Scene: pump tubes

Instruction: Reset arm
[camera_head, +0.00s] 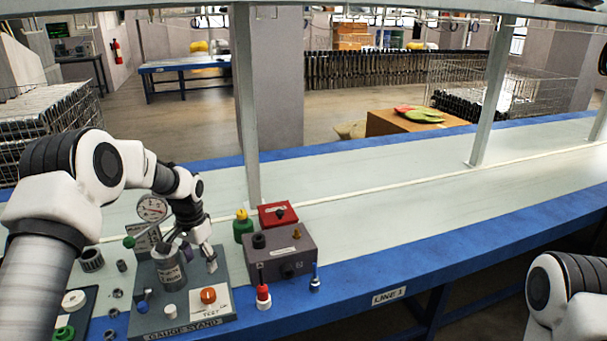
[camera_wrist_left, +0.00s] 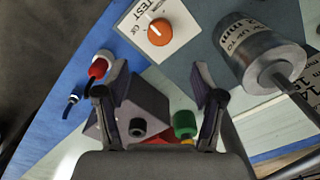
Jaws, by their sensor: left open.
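My left arm (camera_head: 95,165) reaches in from the left in the head view and bends down over the gauge stand (camera_head: 180,328). My left gripper (camera_head: 200,250) hangs just above the stand, close to the metal cylinder (camera_head: 168,272). In the left wrist view the gripper (camera_wrist_left: 160,84) has its two fingers spread apart with nothing between them. The cylinder (camera_wrist_left: 250,50) lies to the right of the fingers there. My right arm (camera_head: 570,295) shows only as a link at the lower right; its gripper is out of view.
The stand carries a dial gauge (camera_head: 152,207) and an orange test knob (camera_head: 208,295). A grey box (camera_head: 282,252), a red box (camera_head: 277,214), a green container (camera_head: 242,230) and a red-and-white bottle (camera_head: 263,298) stand beside it. The bench (camera_head: 400,210) to the right is clear, with an upright post (camera_head: 247,110) behind.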

